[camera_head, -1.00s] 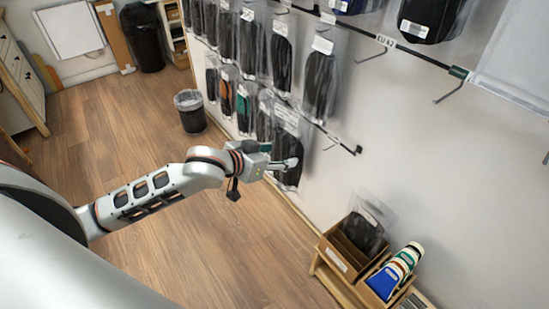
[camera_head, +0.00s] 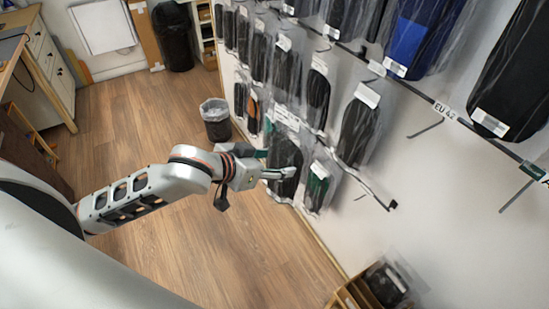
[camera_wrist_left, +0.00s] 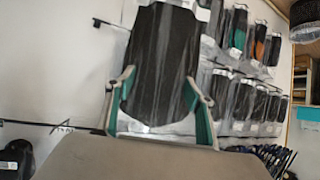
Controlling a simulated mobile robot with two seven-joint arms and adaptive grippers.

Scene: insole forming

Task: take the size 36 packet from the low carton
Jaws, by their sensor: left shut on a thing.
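My left gripper (camera_head: 280,172) is shut on a dark insole packet (camera_head: 285,152) in a clear bag with a white label at its top. In the left wrist view the packet (camera_wrist_left: 162,62) stands between the two green-lined fingers (camera_wrist_left: 160,112); I cannot read its size. In the head view it hangs in front of the wall racks, clear of the floor. The low carton (camera_head: 348,297) is at the bottom edge, partly cut off, with a dark packet (camera_head: 388,283) in it. My right gripper is not in view.
Rows of bagged insoles hang on wall hooks, including a blue one (camera_head: 415,40) and a green one (camera_head: 317,187) close to my gripper. A rail carries an EU 42 tag (camera_head: 446,112). A grey bin (camera_head: 215,120) stands on the open wooden floor (camera_head: 210,240).

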